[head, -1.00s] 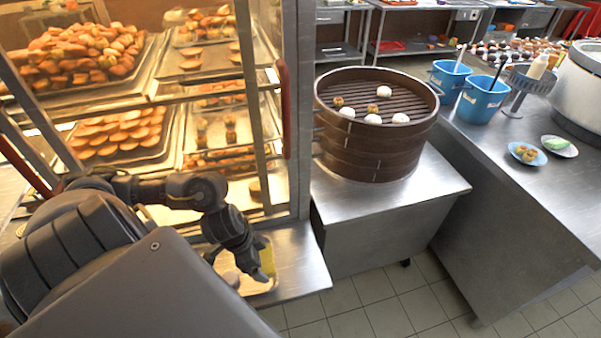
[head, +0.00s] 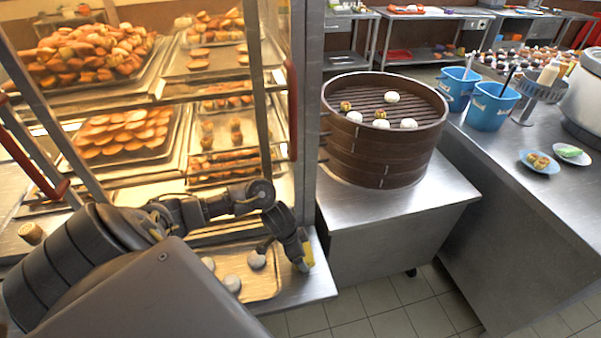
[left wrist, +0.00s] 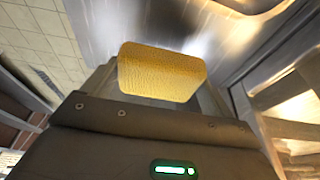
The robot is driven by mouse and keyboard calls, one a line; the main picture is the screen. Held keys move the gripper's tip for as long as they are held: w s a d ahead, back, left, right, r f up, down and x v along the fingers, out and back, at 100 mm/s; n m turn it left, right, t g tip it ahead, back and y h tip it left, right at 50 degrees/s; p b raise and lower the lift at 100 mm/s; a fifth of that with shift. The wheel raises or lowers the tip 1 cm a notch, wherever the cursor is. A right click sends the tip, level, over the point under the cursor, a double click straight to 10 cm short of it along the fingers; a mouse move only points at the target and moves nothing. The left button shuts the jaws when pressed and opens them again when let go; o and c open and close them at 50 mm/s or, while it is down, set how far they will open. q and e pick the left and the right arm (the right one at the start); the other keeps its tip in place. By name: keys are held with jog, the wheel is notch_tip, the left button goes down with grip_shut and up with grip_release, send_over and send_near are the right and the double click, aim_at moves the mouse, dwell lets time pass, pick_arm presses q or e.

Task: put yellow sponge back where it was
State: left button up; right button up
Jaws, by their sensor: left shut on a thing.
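The yellow sponge (left wrist: 160,72) is held at the end of my left gripper and fills the middle of the left wrist view. In the head view a small yellow part of the sponge (head: 307,254) shows at the tip of my left gripper (head: 303,259). My left gripper is shut on the sponge, at the right end of the steel counter (head: 312,282) in front of the display case. I cannot tell whether the sponge touches the counter. My right gripper is not in view.
A tray (head: 268,284) with several pale round buns lies left of my gripper. The glass display case (head: 301,110) with pastries stands behind. A bamboo steamer (head: 385,155) stands on a steel table to the right. Open floor (head: 375,310) lies below the counter's edge.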

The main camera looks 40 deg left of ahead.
pick_arm(q)
jog(key=shift+w+f, duration=0.25)
jog(key=shift+f, duration=0.1)
jog(key=shift+f+b, duration=0.45)
jog(key=shift+f, duration=1)
jog(key=shift+f, duration=0.1)
jog(key=o, duration=0.8)
jog(key=shift+c, duration=0.2)
jog(key=p+v, duration=0.3)
jog(key=v, duration=0.9)
jog(key=shift+d, duration=0.1)
